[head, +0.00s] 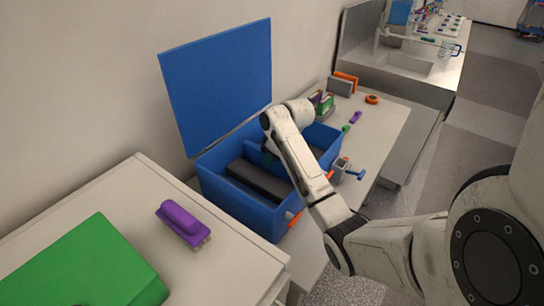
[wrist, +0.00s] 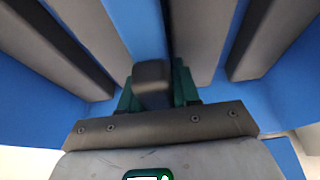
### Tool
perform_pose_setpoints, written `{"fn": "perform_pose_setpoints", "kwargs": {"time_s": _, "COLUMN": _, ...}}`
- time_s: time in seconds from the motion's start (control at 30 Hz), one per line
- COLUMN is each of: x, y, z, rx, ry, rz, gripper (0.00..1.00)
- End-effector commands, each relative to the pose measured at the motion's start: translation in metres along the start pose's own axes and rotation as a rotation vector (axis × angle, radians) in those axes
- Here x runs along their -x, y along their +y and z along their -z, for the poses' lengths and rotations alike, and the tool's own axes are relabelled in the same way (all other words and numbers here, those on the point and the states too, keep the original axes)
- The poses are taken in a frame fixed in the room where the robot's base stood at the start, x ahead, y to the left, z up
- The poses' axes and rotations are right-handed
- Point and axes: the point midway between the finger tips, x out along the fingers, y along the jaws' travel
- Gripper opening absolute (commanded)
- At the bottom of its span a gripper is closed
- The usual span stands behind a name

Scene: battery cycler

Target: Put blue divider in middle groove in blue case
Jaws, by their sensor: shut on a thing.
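The blue case (head: 238,210) stands on the worktop with its lid (head: 217,85) raised. My gripper is down inside the case, mostly hidden by my arm in the head view. In the wrist view my gripper (wrist: 153,85) is shut on the blue divider (wrist: 137,28), a blue strip running up between grey bars. A blue panel edge also shows beside my arm in the head view (head: 262,157). The lower edge of the divider is hidden, so I cannot tell whether it sits in a groove.
Dark grey bars (head: 260,180) line the case; several show in the wrist view (wrist: 200,40). Orange latches (head: 292,217) are on the front. A purple brush (head: 182,222) and green box (head: 85,268) lie on the near left counter. Small tools lie right of the case.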

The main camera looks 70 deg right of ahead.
Motion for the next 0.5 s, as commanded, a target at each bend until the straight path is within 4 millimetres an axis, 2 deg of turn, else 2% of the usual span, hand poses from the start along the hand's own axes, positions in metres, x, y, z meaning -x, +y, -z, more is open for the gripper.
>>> {"fn": "perform_pose_setpoints", "kwargs": {"time_s": 0.03, "x": -0.0015, "y": -0.0001, "z": -0.0004, "rx": 0.000, "ry": 0.001, "rz": 0.000, "gripper": 0.00}}
{"fn": "perform_pose_setpoints", "kwargs": {"time_s": 0.07, "x": -0.0017, "y": -0.0003, "z": -0.0007, "rx": 0.000, "ry": 0.000, "rz": 0.000, "gripper": 0.33}}
{"fn": "perform_pose_setpoints", "kwargs": {"time_s": 0.1, "x": -0.0015, "y": -0.0002, "z": -0.0006, "rx": 0.000, "ry": 0.000, "rz": 0.000, "gripper": 0.37}}
{"fn": "perform_pose_setpoints", "kwargs": {"time_s": 0.3, "x": -0.0014, "y": -0.0002, "z": -0.0006, "rx": 0.000, "ry": -0.001, "rz": 0.000, "gripper": 0.56}}
{"fn": "perform_pose_setpoints", "kwargs": {"time_s": 0.5, "x": -0.0012, "y": -0.0002, "z": -0.0006, "rx": 0.000, "ry": -0.001, "rz": 0.000, "gripper": 0.57}}
